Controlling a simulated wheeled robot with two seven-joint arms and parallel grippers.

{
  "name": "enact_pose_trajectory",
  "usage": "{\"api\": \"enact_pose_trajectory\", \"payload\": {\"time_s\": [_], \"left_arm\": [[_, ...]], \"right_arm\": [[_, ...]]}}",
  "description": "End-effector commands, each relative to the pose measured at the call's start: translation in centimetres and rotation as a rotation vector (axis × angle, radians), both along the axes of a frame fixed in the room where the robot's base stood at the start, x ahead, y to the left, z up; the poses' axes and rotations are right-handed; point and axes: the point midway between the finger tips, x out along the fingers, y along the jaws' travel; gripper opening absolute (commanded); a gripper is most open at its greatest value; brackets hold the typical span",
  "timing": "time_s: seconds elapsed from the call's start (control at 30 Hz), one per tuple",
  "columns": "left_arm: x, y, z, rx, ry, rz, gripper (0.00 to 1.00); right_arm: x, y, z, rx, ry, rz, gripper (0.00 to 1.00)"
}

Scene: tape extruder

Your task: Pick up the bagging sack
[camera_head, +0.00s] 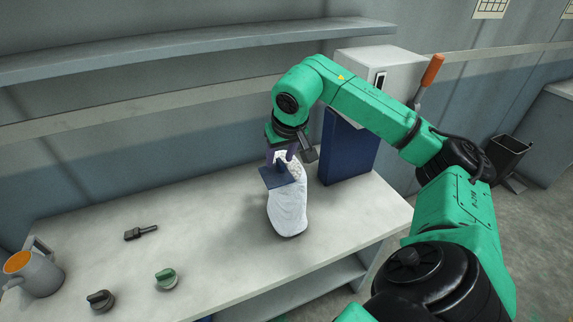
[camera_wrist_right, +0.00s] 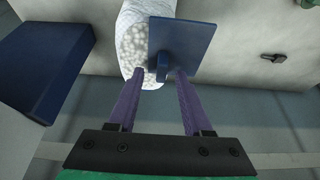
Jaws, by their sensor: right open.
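The bagging sack (camera_head: 288,208) is a white bag standing on the table, with pale pellets showing at its open top. In the right wrist view the sack (camera_wrist_right: 131,48) is at the top centre. A flat blue plate (camera_head: 272,180) with a small upright handle is at the sack's mouth; it also shows in the right wrist view (camera_wrist_right: 190,42). My right gripper (camera_head: 283,158) is just above the sack, pointing down. Its purple fingers are apart, and the plate's handle shows between the fingertips in the right wrist view (camera_wrist_right: 160,74). Whether they touch it is unclear. My left gripper is out of view.
A blue box-like part (camera_head: 347,150) below a white machine (camera_head: 375,75) stands close right of the sack. A dark brush-like tool (camera_head: 141,232), a green-topped knob (camera_head: 166,278), a dark knob (camera_head: 100,300) and a grey jug (camera_head: 38,275) lie left. The table's middle is clear.

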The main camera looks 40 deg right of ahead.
Motion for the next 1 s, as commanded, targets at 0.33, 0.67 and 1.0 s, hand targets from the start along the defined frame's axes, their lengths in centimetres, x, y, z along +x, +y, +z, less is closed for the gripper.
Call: {"api": "enact_pose_trajectory", "payload": {"time_s": [0.33,0.67,1.0], "left_arm": [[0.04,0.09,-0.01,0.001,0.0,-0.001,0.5],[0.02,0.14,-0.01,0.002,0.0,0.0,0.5],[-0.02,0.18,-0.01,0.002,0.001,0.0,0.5]], "right_arm": [[-0.01,0.03,0.05,0.001,0.0,0.0,0.0],[0.0,0.03,0.08,0.001,-0.001,0.0,0.0],[0.0,0.03,0.09,0.001,-0.001,0.0,0.0]]}}
